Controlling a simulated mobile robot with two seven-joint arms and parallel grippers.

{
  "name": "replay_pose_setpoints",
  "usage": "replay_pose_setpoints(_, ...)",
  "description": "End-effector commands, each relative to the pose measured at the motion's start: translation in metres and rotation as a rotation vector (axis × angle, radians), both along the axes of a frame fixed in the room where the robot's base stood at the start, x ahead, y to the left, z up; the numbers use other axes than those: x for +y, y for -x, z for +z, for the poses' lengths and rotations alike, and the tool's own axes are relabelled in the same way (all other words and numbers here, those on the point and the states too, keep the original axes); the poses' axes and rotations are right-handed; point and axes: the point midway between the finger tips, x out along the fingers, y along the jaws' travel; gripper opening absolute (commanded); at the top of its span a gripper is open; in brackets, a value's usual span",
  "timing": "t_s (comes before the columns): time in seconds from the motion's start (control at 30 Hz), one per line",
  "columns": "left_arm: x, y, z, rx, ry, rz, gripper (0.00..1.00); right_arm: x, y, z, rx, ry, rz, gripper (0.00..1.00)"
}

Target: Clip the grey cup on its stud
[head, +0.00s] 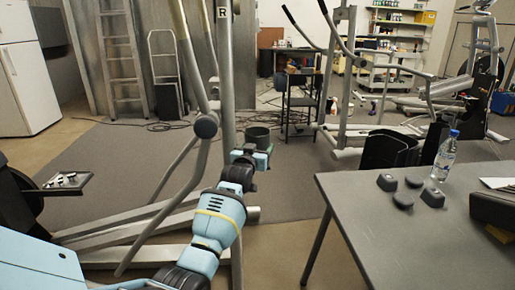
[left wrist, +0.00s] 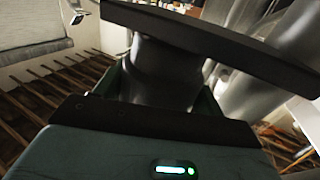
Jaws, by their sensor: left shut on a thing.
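My left gripper (head: 252,153) is at the end of my blue arm, near the middle of the head view, beside the elliptical's grey upright. In the left wrist view its two dark fingers (left wrist: 168,82) lie on either side of a dark grey, rounded body, which I take as the grey cup (left wrist: 160,75). It is shut on this cup. The cup can hardly be made out in the head view. A round dark cap (head: 206,127) sits on the elliptical's linkage to the left of the gripper. I cannot pick out the stud. My right gripper is not in view.
The elliptical's pale frame (head: 160,222) and slanted bars stand close around my left arm. A dark green bin (head: 257,135) is just behind the gripper. The grey table (head: 400,245) at right holds several dark caps (head: 387,183) and a water bottle (head: 445,157).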

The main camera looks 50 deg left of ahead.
Motion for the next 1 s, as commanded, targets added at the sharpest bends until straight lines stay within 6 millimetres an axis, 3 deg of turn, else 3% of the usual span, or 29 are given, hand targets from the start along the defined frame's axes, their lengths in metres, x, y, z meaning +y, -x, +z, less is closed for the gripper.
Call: replay_pose_setpoints(1.0, 0.000, 0.000, -0.011, 0.004, 0.002, 0.000, 0.46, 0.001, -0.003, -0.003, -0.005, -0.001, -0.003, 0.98)
